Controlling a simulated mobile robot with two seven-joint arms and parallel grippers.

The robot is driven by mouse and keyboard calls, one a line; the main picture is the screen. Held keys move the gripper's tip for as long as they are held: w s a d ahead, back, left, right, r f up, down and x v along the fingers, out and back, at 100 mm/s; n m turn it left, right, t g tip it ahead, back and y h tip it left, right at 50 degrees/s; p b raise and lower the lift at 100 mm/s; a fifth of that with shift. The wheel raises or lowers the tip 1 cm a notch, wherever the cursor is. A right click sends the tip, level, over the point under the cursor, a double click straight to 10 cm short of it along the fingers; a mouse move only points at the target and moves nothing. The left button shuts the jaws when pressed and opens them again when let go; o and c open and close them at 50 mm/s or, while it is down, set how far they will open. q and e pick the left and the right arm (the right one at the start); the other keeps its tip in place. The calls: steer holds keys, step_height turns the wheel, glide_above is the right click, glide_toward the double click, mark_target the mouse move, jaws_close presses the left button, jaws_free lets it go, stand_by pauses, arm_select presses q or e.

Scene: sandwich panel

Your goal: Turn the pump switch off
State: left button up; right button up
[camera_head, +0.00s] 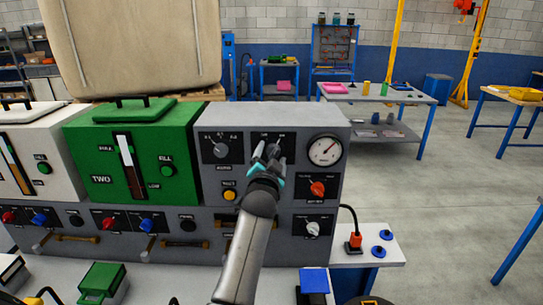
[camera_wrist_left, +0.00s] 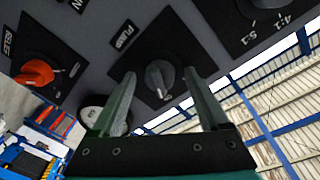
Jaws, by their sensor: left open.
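The pump switch (camera_wrist_left: 158,78) is a dark grey rotary knob on a black plate labelled PUMP. It sits on the front of the grey control panel (camera_head: 210,185). In the wrist view a pale mark on the knob points towards the bottom of the picture; I cannot tell which setting this is. My left gripper (camera_head: 268,154) is open in front of the panel. In the wrist view its fingers reach to either side of the knob with gaps showing. In the head view the gripper partly hides the switch. My right gripper is not in view.
A round gauge (camera_head: 325,150) and an orange-red knob (camera_head: 317,188) lie to the right of the switch. A ratio knob (camera_head: 221,150) and a yellow button (camera_head: 229,195) lie to its left. The green tank (camera_head: 185,140) stands further left.

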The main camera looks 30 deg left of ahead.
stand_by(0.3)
arm_select(q)
jaws_close()
stand_by(0.5)
